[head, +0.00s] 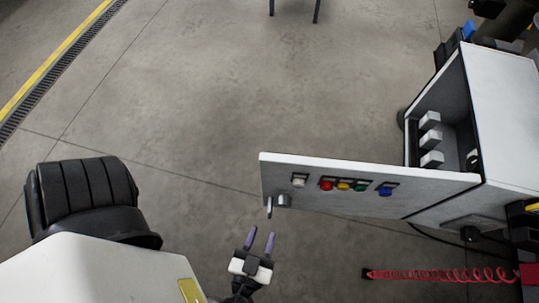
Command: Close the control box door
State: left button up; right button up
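The control box (505,95) is a pale grey cabinet at the right of the head view, with its front open and several light blocks inside. Its door (375,180) stands swung wide open, reaching left from the box. The door carries a row of coloured buttons and a small metal handle (276,203) near its free left end. My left gripper (260,240) is below the handle in the picture, its two purplish fingers apart with nothing between them. It appears clear of the door. My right gripper is not in view.
A red coiled hose (440,275) runs below the box at the lower right. A black ribbed object (85,195) is at the left. A yellow floor line and drain grate (55,70) cross the upper left.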

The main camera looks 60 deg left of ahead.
aim_at(269, 216)
pick_arm(q)
jog(key=shift+b+x, duration=0.35)
jog(key=shift+x, duration=2.85)
jog(key=shift+c, duration=0.2)
grip_shut()
